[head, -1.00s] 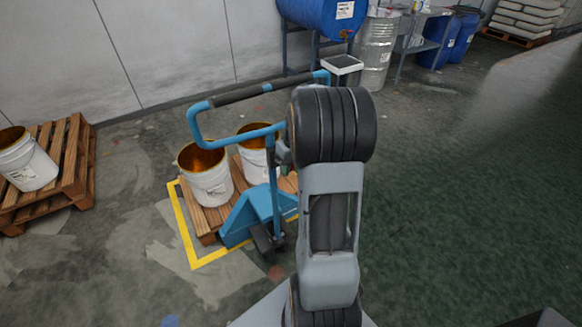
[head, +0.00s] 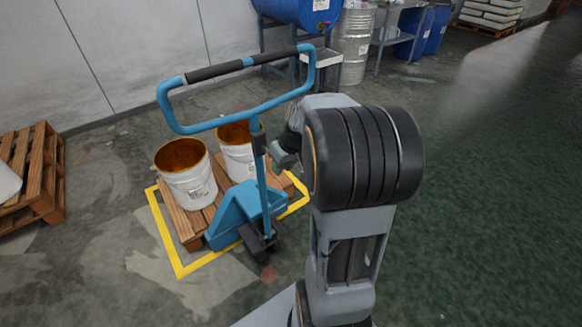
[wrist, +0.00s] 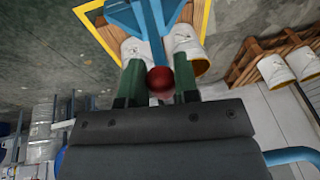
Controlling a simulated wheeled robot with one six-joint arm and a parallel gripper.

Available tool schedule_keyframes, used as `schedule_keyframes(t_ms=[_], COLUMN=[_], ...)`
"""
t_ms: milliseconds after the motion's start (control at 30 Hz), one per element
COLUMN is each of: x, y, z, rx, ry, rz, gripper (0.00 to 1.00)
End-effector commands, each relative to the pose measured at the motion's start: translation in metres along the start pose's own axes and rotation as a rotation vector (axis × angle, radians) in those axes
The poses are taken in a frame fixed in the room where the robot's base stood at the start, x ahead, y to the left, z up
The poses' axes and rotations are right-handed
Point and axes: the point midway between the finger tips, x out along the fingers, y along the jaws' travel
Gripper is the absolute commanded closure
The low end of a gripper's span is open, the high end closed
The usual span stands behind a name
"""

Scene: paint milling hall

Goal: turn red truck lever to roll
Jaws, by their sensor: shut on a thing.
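The blue pallet truck (head: 236,212) stands with its steering handle (head: 222,70) raised, a loop with black grips. Its red lever shows as a round red knob (wrist: 160,79) in the wrist view, in front of the blue handle shaft (wrist: 152,30). My gripper (wrist: 159,88) has its two green fingers on either side of the knob and is shut on it. In the head view my gripper (head: 279,150) is at the shaft just below the loop, partly hidden by my wrist; the red knob cannot be seen there.
Two white buckets (head: 190,187) stand on a wooden pallet (head: 188,225) at the truck, inside a yellow floor outline (head: 165,240). Another pallet (head: 40,175) is at the left. A blue drum (head: 300,12) and a metal drum (head: 354,45) stand behind. Floor at the right is clear.

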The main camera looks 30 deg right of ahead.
Motion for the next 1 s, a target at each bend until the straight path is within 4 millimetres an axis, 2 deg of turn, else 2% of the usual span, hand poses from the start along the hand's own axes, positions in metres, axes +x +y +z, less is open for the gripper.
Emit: schedule_keyframes(t_ms=[33,367,400,633,867,1000], x=[0.007,0.006,0.006,0.004,0.003,-0.006], y=[0.001,0.001,0.001,0.002,0.002,0.002], z=[0.003,0.004,0.004,0.003,0.002,0.001], rx=[0.000,0.004,0.004,0.005,0.006,0.006], ry=[-0.008,-0.010,-0.010,-0.007,-0.004,-0.002], rz=[-0.002,-0.003,-0.003,-0.001,0.000,0.001], gripper=[1.00,1.00,0.69,0.47,0.46,0.46])
